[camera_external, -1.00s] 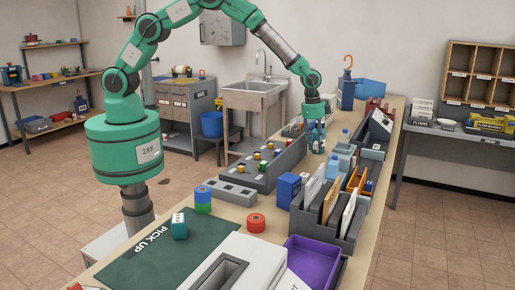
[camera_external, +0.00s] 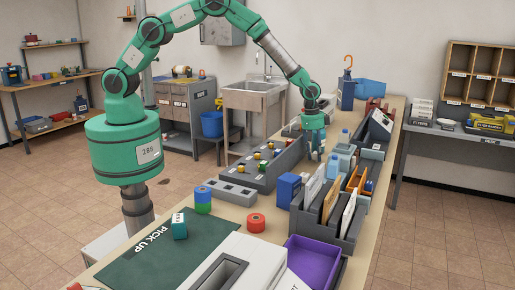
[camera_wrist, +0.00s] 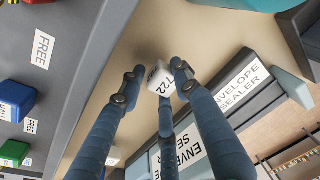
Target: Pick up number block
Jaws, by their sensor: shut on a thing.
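A small white number block (camera_wrist: 160,78) with dark digits shows in the wrist view between the fingertips of my gripper (camera_wrist: 157,84). The fingers close around it, over the tan bench top. Its digits are partly covered by the fingers, and I read only "22" with certainty. In the external view my gripper (camera_external: 314,152) points down at the far part of the bench, just right of the grey sorting tray. The block is too small or hidden to make out there.
The grey tray (camera_wrist: 75,95) with "FREE" labels and coloured blocks lies left of the fingers. A dark holder labelled "ENVELOPE SEALER" (camera_wrist: 240,85) stands close on the right. In the external view, a green "PICK UP" mat (camera_external: 135,262) lies at the near end.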

